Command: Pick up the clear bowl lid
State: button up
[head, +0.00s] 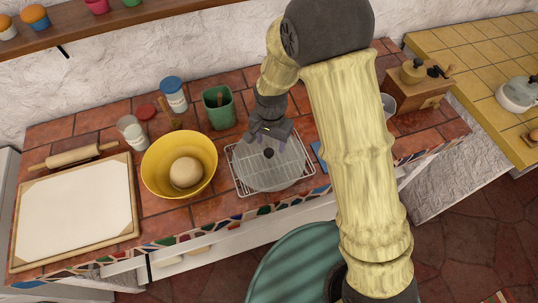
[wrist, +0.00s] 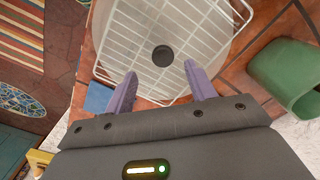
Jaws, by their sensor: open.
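The clear bowl lid (head: 283,172) lies on a white wire cooling rack (head: 241,185). Its round black knob (head: 268,153) points up. In the wrist view the knob (wrist: 162,55) shows just beyond the fingertips, roughly centred between them. The see-through lid (wrist: 190,48) is faint there against the rack wires. My gripper (head: 268,137) is above the back part of the lid, pointing down. In the wrist view my gripper (wrist: 159,69) has its two purple fingers apart with nothing between them. I cannot tell the exact height of the fingertips over the knob.
A green pot (head: 219,108) stands behind the rack. A yellow bowl (head: 150,180) with a dough ball (head: 186,172) stands to its left. A blue item (head: 319,154) lies right of the rack. A wooden grinder (head: 412,88) stands farther right.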

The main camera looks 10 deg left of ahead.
aim_at(269, 151)
jog(key=shift+f, duration=0.4)
jog(key=shift+s+a+f+p, duration=0.1)
jog(key=shift+a+f+p, duration=0.05)
jog(key=shift+f+p, duration=0.6)
jog(key=shift+a+f+p, duration=0.15)
jog(key=shift+f+p, duration=0.35)
jog(key=shift+f, duration=1.35)
jog(key=c, duration=1.2)
